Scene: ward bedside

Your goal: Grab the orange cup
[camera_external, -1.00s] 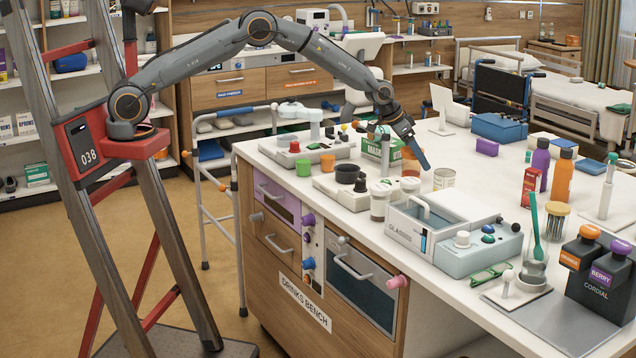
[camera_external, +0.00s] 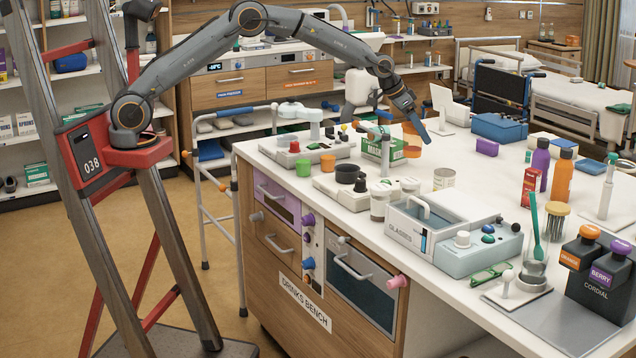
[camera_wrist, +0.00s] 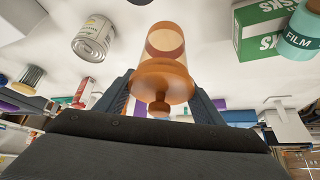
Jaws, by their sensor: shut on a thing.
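An orange, partly see-through cup (camera_wrist: 165,70) with a wide orange band and a knob at its near end is between the fingers of my gripper (camera_wrist: 161,101) in the wrist view. The fingers are shut on it. In the external view, my gripper (camera_external: 418,122) is above the far part of the bench, and the orange of the held cup (camera_external: 411,128) shows just left of the fingers, partly hidden by them.
A green box (camera_external: 372,143), a tin can (camera_external: 444,178) and a lidded jar (camera_external: 379,203) stand below and around my gripper. A white tray (camera_external: 400,226) is nearer the front. Bare bench lies right of the can.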

